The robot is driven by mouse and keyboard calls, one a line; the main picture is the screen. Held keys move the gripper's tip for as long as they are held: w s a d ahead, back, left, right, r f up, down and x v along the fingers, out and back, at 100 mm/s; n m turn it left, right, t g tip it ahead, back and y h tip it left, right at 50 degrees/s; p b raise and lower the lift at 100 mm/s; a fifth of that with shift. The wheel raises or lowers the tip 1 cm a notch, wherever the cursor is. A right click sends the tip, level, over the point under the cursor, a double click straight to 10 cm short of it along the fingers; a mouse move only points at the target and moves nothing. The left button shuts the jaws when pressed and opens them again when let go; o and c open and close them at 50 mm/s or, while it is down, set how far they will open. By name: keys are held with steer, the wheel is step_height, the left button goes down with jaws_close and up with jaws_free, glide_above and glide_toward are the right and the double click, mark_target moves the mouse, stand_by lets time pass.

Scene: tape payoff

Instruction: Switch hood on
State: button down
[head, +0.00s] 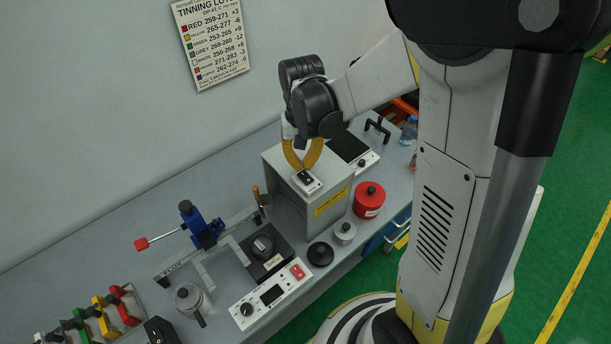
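A grey box-shaped unit with a yellow label, which looks like the hood (285,161), stands on the bench near the middle of the head view. A small white switch block with a black rocker (306,178) sits on its top at the front edge. My gripper (301,170) points down over this switch. Its yellow fingers curve together and their tips seem to meet, with nothing seen between them. The tips are at or just above the rocker; I cannot tell whether they touch it. The rocker's position is too small to read.
A red canister (369,199) and a small grey pot (345,232) stand right of the unit. A white control box (270,296) with a red switch, a blue clamp (203,228) and coloured-handled tools (105,315) lie left. A black-topped plate (348,147) sits behind.

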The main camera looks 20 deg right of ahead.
mark_target(303, 173)
steer(key=shift+f+b, duration=1.45)
steer(key=shift+f, duration=0.15)
stand_by(0.5)
steer(key=shift+r, duration=0.1)
steer(key=shift+r+p, duration=2.4)
steer(key=shift+r, duration=1.1)
steer(key=shift+f, duration=0.1)
steer(key=shift+s+f+b, duration=0.2)
steer(key=shift+b, duration=0.7)
steer(key=s+f+t+b, duration=0.1)
steer(key=s+b, duration=0.1)
steer(key=b, duration=0.1)
steer(key=s+f+t+b, duration=0.1)
steer(key=s+b, duration=0.1)
steer(key=b, duration=0.2)
steer(key=s+n+t+b, duration=0.1)
steer(key=b, duration=0.3)
steer(key=shift+s+f, duration=0.4)
steer(key=s+f+n+t+b, duration=0.1)
steer(key=s+f+t+b, duration=0.3)
steer(key=b, duration=0.5)
step_height(303, 173, down, 2)
steer(key=s, duration=0.2)
steer(key=shift+s+f+b, duration=0.2)
steer(key=shift+s+b, duration=0.1)
steer(key=shift+b, duration=0.05)
